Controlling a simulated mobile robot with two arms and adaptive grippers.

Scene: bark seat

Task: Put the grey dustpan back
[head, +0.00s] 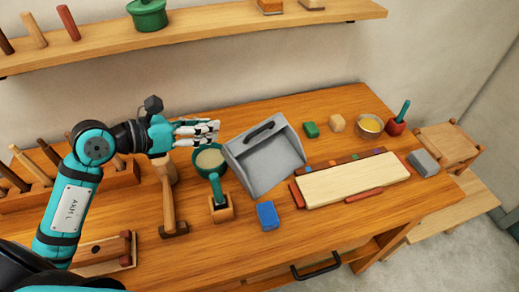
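The grey dustpan (268,165) sits on the wooden workbench, in the middle of the head view. Its dark handle (258,132) is at its back edge, and its wide pan faces the front. My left gripper (214,131) is above the bench to the left of the dustpan, fingers pointing right towards the handle. It looks apart from the dustpan and holds nothing that I can see. The gap between its fingertips is not clear from this angle. My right gripper is out of view.
A blue block (268,215) is in front, a pale board (352,179) to the right. A shelf (200,35) runs above the bench; a stool (448,145) stands at right.

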